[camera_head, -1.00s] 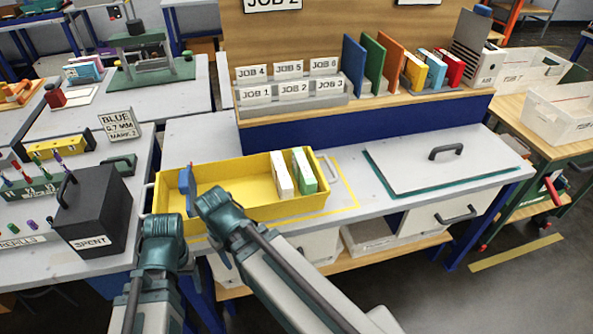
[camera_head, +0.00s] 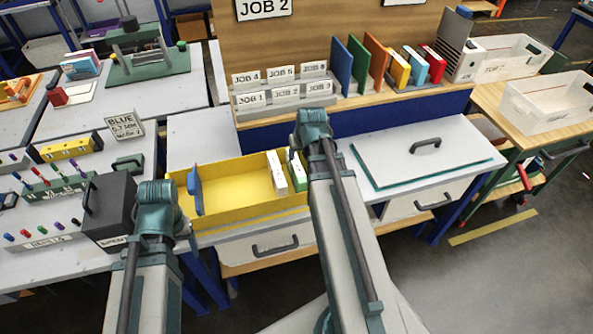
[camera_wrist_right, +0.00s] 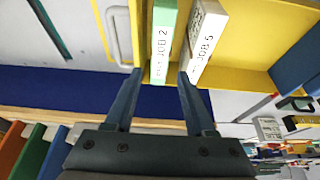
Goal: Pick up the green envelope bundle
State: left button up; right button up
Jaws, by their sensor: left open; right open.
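In the right wrist view the green bundle (camera_wrist_right: 162,42), labelled JOB 2, lies in line with the gap between my right gripper's (camera_wrist_right: 160,76) spread, empty fingers. The other bundle (camera_wrist_right: 205,35), labelled JOB 5, is just right of it. In the head view my right gripper (camera_head: 312,125) is by the tray's right end, its fingers hidden. My left gripper (camera_head: 157,208) is open at the tray's left end.
A blue divider (camera_head: 194,190) stands in the tray's left part. A JOB-labelled rack (camera_head: 285,100) and coloured folders stand behind. A grey lid with a handle (camera_head: 428,160) lies to the right. A black SPENT box (camera_head: 107,205) stands left of my left gripper.

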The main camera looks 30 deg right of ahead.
aim_at(297, 164)
jog(key=shift+b+x, duration=4.05)
jog(key=shift+x, duration=0.3)
jog(key=shift+f, duration=0.1)
jog(key=b+x, duration=0.5)
jog(key=shift+s+f, duration=0.1)
jog(key=shift+f, duration=0.05)
grip_shut()
